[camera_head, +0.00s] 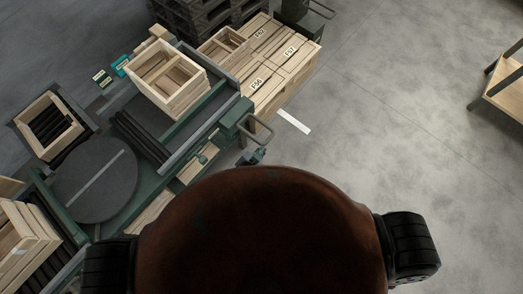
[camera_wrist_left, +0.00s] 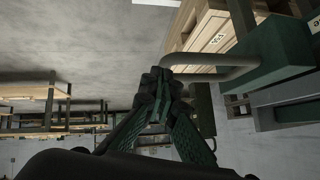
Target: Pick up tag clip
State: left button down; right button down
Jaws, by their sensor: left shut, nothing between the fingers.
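I cannot make out a tag clip for certain. Small dark green pieces with pale markings (camera_head: 102,78) and a teal piece (camera_head: 121,66) lie at the upper left in the head view, too small to identify. My left gripper (camera_head: 256,157) is near the bench's right end, far from those pieces. In the left wrist view its fingertips (camera_wrist_left: 163,84) are together with nothing between them. They appear close to a bent grey bar handle (camera_wrist_left: 225,72); I cannot tell whether they touch it. My right gripper is not in view.
An open wooden crate (camera_head: 168,99) stands on the green-framed bench. A dark round turntable (camera_head: 95,205) is left of it. Numbered wooden crates (camera_head: 290,75) stand behind the handle. A wooden-topped table (camera_head: 508,95) is far right. Floor between is clear.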

aim_at(102, 77)
jog(key=u, duration=1.3)
